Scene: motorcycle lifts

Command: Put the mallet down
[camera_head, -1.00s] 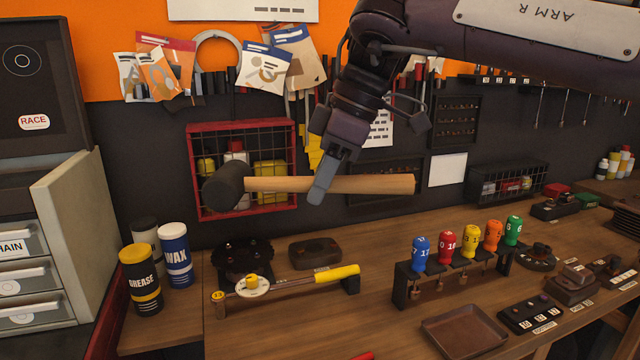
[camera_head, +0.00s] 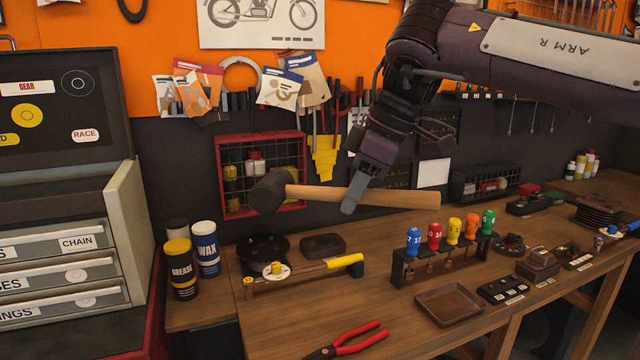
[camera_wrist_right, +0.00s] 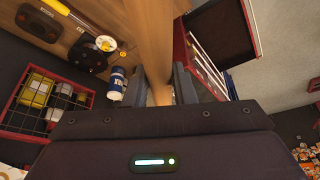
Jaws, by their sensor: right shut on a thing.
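The mallet has a dark head (camera_head: 269,191) and a pale wooden handle (camera_head: 412,198). My right gripper (camera_head: 352,200) is shut on the handle and holds the mallet in the air, nearly level, with its head to the left. In the head view it shows above the workbench (camera_head: 290,322), in front of the dark back wall. In the right wrist view the wooden handle (camera_wrist_right: 150,50) runs between the two fingers (camera_wrist_right: 160,88); the head is not clear there. My left gripper is not in view.
On the bench are a yellow-handled torque wrench (camera_head: 305,274) on a stand, a rack of coloured drivers (camera_head: 440,262), a brown tray (camera_head: 450,305) and red pliers (camera_head: 348,340). Grease (camera_head: 181,268) and wax (camera_head: 206,248) cans stand left. Bare wood shows between wrench and tray.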

